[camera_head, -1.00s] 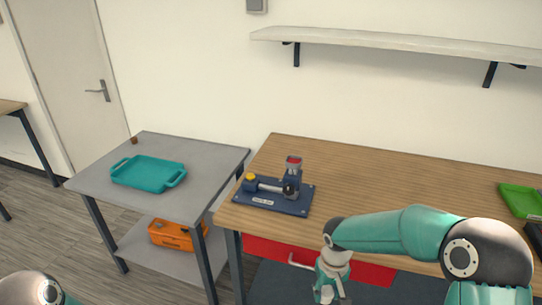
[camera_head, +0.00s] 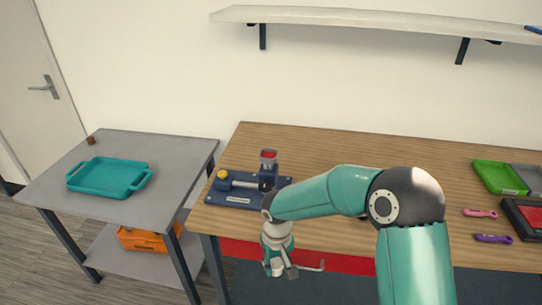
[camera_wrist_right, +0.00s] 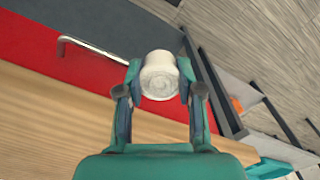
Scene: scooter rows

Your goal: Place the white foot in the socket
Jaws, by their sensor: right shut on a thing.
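My right gripper (camera_head: 283,270) hangs low in front of the table edge, by the red drawer front. In the right wrist view, the right gripper (camera_wrist_right: 158,88) is shut on the white foot (camera_wrist_right: 158,74), a short round white piece with rings on its end face. In the head view I cannot make out the foot. A blue fixture (camera_head: 237,200) stands at the table's left end, with a yellow knob, a light bar and an upright post with a red top. I cannot tell a socket on it from here; my arm hides its right front part. My left gripper is out of view.
The wooden table (camera_head: 340,150) is mostly clear behind my arm. A green tray (camera_head: 497,178), pink and purple tools and a dark box lie at its right. A grey side table (camera_head: 110,150) with a teal tray (camera_head: 108,178) stands at the left. A drawer handle (camera_wrist_right: 90,48) juts out near the gripper.

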